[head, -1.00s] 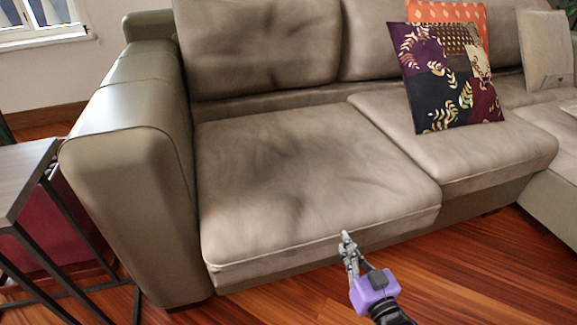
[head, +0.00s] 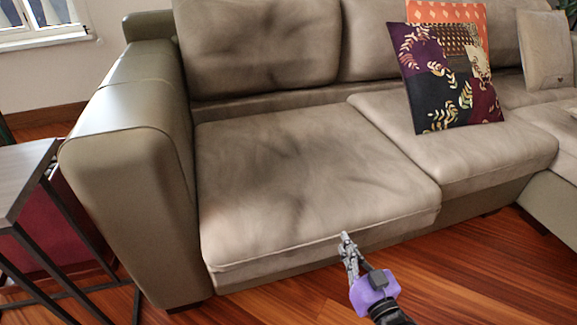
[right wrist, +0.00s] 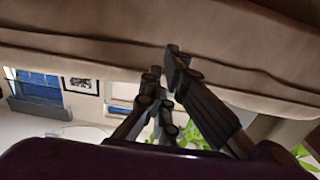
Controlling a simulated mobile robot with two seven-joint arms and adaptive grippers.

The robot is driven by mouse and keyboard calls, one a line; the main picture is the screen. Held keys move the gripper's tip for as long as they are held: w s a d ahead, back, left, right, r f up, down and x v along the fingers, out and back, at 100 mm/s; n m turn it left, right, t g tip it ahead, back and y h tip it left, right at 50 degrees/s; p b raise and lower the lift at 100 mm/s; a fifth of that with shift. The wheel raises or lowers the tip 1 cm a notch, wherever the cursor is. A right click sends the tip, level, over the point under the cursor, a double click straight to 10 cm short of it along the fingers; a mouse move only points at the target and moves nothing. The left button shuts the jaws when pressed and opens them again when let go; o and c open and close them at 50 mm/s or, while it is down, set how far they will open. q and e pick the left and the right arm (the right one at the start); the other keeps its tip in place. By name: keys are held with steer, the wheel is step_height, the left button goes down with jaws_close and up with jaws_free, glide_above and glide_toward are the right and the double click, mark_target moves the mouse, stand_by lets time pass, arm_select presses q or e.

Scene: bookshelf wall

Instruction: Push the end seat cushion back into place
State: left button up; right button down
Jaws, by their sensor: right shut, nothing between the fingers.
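The end seat cushion (head: 305,185) is the beige one beside the left armrest. Its front edge sticks out further than the front of the neighbouring seat cushion (head: 465,150). A dark gap shows between its back and the backrest. My right gripper (head: 345,238) is shut and empty, its fingertips at the cushion's front edge, right of the middle. In the right wrist view the fingers (right wrist: 168,72) reach up to the beige front of the cushion (right wrist: 90,45); I cannot tell whether they touch it. My left gripper is out of view.
The sofa's armrest (head: 130,180) bounds the cushion on the left, with a small side table (head: 22,175) beside it. A patterned pillow (head: 450,85) leans on the neighbouring seat. The wooden floor (head: 480,275) in front is clear.

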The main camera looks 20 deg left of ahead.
mark_target(339, 230)
steer(key=shift+b+x, duration=1.25)
steer(key=shift+x, duration=1.55)
steer(key=shift+b+x, duration=0.65)
steer(key=shift+x, duration=0.45)
arm_select(q)
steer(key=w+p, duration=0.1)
steer(key=p, duration=0.3)
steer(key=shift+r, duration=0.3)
arm_select(e)
steer(key=v, duration=0.6)
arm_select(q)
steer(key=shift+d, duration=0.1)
